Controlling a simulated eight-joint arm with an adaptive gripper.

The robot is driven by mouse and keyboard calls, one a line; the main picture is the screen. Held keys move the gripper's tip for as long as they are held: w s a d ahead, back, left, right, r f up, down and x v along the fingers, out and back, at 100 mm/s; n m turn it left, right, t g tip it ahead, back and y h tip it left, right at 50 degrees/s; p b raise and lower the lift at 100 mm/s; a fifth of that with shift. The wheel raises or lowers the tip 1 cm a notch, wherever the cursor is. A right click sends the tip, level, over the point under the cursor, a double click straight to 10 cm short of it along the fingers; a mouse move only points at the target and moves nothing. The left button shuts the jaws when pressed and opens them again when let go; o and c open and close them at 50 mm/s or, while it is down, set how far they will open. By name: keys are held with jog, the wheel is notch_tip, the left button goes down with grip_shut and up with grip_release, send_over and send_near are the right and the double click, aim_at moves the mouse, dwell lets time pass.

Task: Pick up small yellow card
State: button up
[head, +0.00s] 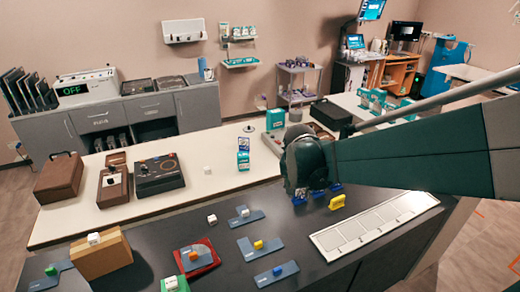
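A small yellow piece (337,201), which looks like the yellow card, sits on the dark counter (215,212) right of centre. My gripper (318,193) hangs over the counter just left of and behind it, pointing down. Its blue fingertips show apart, so it looks open. I see nothing held between them. The yellow piece stands apart from the fingertips in the picture. My dark gripper body hides part of the counter behind it.
A long white tray with several sections (375,224) lies right of the yellow piece. Several blue-grey plates with small coloured blocks, one orange-yellow (258,244), lie to the left.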

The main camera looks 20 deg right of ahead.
jog(key=w+d+f+m+g+p, duration=0.2)
jog(key=d+f+m+p, duration=0.1)
jog(key=d, duration=0.6)
jog(key=m+g+h+p, duration=0.1)
jog(key=m+p, duration=0.1)
jog(key=m, duration=0.2)
send_near(338, 198)
jog(key=f, duration=0.2)
jog(key=shift+w+d+f+m+g, duration=0.2)
jog(key=shift+d+f+m+g, duration=0.1)
jog(key=shift+d+m, duration=0.1)
jog(key=shift+x, duration=1.2)
jog(key=shift+f, duration=0.1)
jog(key=shift+b+x, duration=0.5)
jog(key=shift+x, duration=2)
jog(key=shift+d, duration=0.1)
jog(key=shift+c, duration=0.5)
